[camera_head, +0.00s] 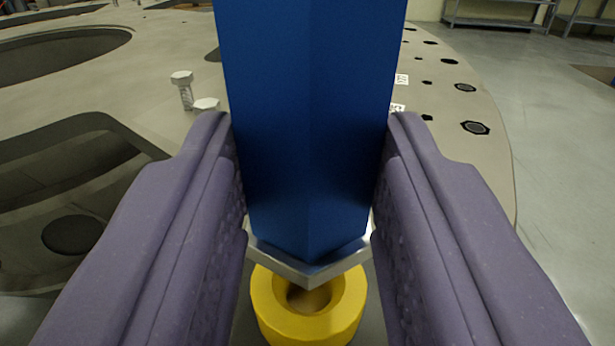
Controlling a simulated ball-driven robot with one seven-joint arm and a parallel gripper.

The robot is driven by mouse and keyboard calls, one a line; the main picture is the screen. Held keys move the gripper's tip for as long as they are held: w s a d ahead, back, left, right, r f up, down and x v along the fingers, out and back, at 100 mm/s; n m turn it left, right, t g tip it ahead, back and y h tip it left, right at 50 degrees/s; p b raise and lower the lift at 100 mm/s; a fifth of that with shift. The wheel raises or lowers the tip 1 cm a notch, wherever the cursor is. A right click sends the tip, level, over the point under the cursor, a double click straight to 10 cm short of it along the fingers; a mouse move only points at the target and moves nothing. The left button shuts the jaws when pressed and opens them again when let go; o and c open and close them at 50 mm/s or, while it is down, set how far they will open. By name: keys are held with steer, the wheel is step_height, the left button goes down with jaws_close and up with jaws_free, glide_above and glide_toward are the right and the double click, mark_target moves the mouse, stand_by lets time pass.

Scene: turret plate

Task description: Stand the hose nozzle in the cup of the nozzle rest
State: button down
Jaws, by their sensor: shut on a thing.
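The hose nozzle (308,90) is a blue, faceted body with a pale metal flange at its lower end. My gripper (308,175) is shut on it, with one purple finger on each side. The nozzle looks roughly upright, and its top runs out of the picture. Below the flange is a round yellow cup (306,328), which I take for the cup of the nozzle rest. The flange hides the cup's far rim. I cannot tell whether the nozzle touches the cup or is partly in it.
The grey plate (158,70) has large openings at left and several small dark holes at right. Pale floor (560,150) lies beyond the plate's right edge.

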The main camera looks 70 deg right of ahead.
mark_target(314, 6)
steer(key=shift+f+b, duration=0.85)
steer(key=shift+f, duration=0.1)
stand_by(1.0)
stand_by(0.3)
step_height(314, 6, up, 6)
steer(key=p, duration=0.5)
stand_by(0.6)
